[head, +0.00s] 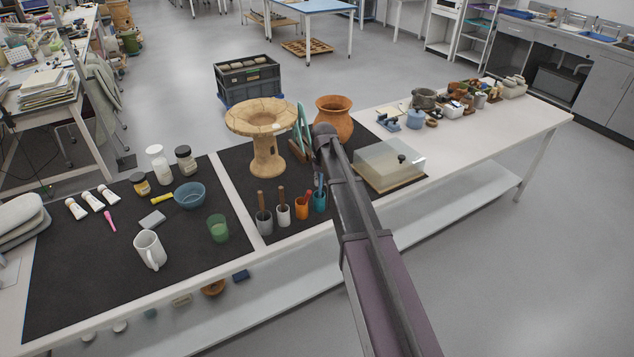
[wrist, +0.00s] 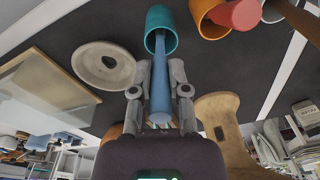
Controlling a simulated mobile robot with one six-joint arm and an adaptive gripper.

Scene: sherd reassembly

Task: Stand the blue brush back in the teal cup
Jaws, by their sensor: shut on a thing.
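In the wrist view my gripper (wrist: 160,76) is shut on the blue brush (wrist: 160,98), one finger on each side of its handle. The far end of the brush reaches to the mouth of the teal cup (wrist: 161,18), and its tip appears to be inside the rim. How deep it sits is hard to tell. In the head view the teal cup (head: 320,203) stands at the right end of a row of cups, with the blue brush (head: 321,183) upright above it. My arm hides most of the gripper there.
An orange cup (head: 302,209) with a red tool stands close left of the teal cup, then white and grey cups. A clear case (head: 388,165) is to the right.

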